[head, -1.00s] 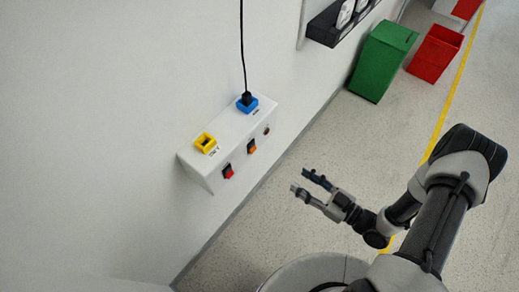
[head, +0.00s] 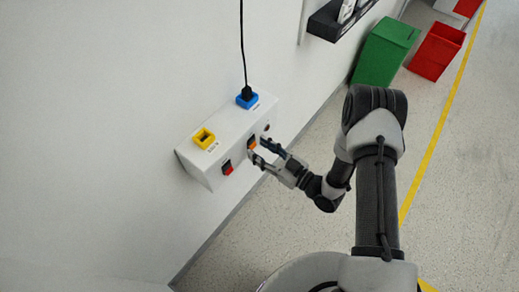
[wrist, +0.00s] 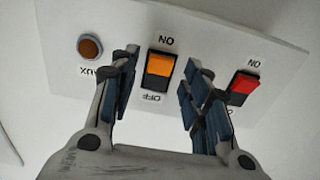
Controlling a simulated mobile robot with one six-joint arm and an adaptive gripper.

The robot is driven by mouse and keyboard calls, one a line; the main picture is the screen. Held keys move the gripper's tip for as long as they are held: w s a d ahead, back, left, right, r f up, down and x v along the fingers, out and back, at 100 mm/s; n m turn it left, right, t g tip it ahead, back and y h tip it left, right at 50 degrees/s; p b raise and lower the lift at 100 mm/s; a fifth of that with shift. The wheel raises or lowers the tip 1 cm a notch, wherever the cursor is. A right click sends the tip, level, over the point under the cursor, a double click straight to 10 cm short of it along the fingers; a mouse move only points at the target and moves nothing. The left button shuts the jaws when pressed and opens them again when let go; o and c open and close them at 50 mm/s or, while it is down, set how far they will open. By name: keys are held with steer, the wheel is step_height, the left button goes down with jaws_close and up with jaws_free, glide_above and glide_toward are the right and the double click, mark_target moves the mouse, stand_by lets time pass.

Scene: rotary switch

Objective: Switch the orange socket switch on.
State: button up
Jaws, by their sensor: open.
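The orange switch (head: 251,142) is on the front of the white wall box (head: 190,164). In the wrist view, the orange rocker (wrist: 159,65) sits in a black frame, with the upside-down ON label above it and OFF below. Its orange upper part and dark lower part show. My gripper (head: 258,149) is open and empty in front of the box, close to the switch. In the wrist view, the two fingers of my gripper (wrist: 160,85) stand on either side of the switch. Whether they touch the panel I cannot tell.
A red switch (wrist: 242,88) is just right of the right finger, and a round AUX button (wrist: 91,48) is left of the left finger. Yellow (head: 204,138) and blue (head: 247,100) sockets are on top; a black plug and cord (head: 243,60) rise from the blue one.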

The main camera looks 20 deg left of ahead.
steer(key=shift+w+a, duration=0.2)
steer(key=shift+a, duration=0.2)
jaws_close()
steer(key=shift+f+y+b, duration=0.3)
steer(key=shift+b, duration=0.6)
steer(key=shift+y+b, duration=0.3)
steer(key=shift+b, duration=0.1)
steer(key=shift+r, duration=0.15)
jaws_free()
steer(key=shift+t, duration=0.4)
